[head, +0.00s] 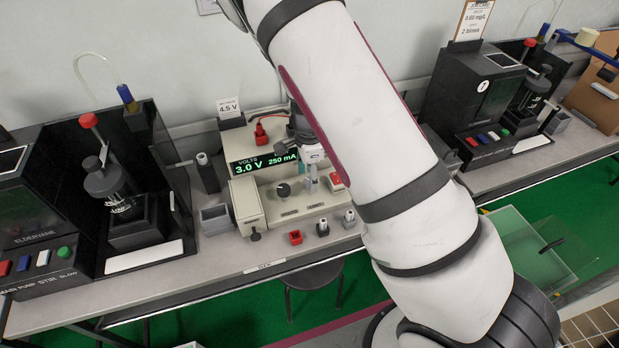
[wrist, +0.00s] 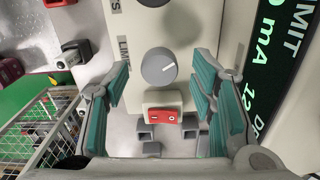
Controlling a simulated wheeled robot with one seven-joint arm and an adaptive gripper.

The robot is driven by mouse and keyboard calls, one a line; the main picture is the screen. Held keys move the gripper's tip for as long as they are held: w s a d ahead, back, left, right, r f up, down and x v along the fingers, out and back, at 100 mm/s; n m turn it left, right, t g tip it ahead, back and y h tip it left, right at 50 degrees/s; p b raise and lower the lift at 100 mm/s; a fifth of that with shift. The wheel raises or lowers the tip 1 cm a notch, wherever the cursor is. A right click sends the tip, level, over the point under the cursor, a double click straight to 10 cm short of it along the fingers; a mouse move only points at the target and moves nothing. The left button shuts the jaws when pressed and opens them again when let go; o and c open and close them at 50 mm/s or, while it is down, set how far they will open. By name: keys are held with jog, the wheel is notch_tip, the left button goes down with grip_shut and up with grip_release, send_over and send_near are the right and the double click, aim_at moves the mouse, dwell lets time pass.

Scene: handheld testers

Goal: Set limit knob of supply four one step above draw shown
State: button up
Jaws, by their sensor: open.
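The power supply (head: 300,203) stands on the bench in the head view. Its green display (head: 265,162) reads 3.0 V and 250 mA. In the wrist view the display (wrist: 268,70) is cut off, with LIMIT, mA, 12 and part of DRAW showing. In the head view my gripper (head: 311,168) is over the panel, partly hidden by my arm.
A red rocker switch (wrist: 165,115) sits close to the knob. A second, dark knob (head: 283,189) is on the same panel. A 4.5 V card (head: 230,108) stands behind. Dark testers (head: 130,180) stand on both sides.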

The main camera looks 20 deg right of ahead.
jog(key=shift+f, duration=0.7)
jog(key=c, duration=1.1)
jog(key=shift+c, duration=0.2)
jog(key=shift+n, duration=0.3)
jog(key=n, duration=0.5)
jog(key=n+b, duration=0.1)
jog(key=n, duration=0.5)
jog(key=shift+s, duration=0.1)
